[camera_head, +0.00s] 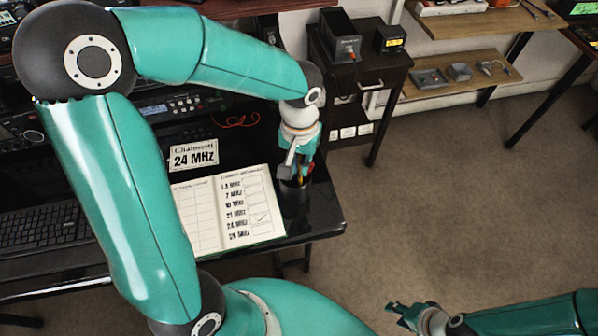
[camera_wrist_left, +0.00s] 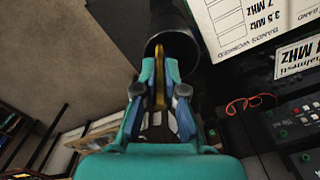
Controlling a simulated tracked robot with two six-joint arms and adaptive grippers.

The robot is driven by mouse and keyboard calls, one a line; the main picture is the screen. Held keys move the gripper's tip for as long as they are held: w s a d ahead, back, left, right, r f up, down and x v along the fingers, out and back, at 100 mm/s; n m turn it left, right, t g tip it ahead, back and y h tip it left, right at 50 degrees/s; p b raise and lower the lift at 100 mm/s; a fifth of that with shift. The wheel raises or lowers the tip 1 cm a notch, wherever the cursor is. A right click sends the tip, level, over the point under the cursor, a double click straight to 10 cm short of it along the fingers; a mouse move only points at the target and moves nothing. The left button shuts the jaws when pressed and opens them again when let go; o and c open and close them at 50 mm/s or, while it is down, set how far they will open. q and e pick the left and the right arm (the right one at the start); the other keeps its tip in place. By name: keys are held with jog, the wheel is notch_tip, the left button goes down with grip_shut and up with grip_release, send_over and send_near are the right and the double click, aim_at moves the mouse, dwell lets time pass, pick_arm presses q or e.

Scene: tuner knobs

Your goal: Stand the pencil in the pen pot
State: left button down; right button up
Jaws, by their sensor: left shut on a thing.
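The black pen pot (camera_head: 296,198) stands at the right end of the desk, beside the open logbook. My left gripper (camera_head: 297,172) is directly above its mouth, pointing down. In the left wrist view, the yellow pencil (camera_wrist_left: 159,72) is between the two fingers of my left gripper (camera_wrist_left: 160,82), which are shut on it. The pencil's far end overlaps the mouth of the pot (camera_wrist_left: 170,40); how deep it reaches is hidden. My right gripper (camera_head: 410,314) is at the lower right, away from the desk, and its fingers are too small to judge.
The open logbook (camera_head: 262,228) lies left of the pot. Behind it are a 24 MHz card (camera_head: 194,155) and a radio (camera_head: 182,106). A red wire (camera_head: 236,121) lies on the desk. A dark side cabinet (camera_head: 352,85) stands behind. The floor at right is clear.

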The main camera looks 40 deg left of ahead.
aim_at(300, 176)
pick_arm(q)
jog(key=shift+f, duration=2.15)
jog(key=shift+f+b, duration=0.2)
jog(key=shift+b, duration=0.15)
jog(key=c, duration=1.3)
grip_release()
jog(key=shift+o, duration=0.2)
jog(key=shift+r, duration=0.1)
notch_tip(300, 176, up, 12)
jog(key=shift+r+p, duration=0.15)
jog(key=shift+p, duration=0.35)
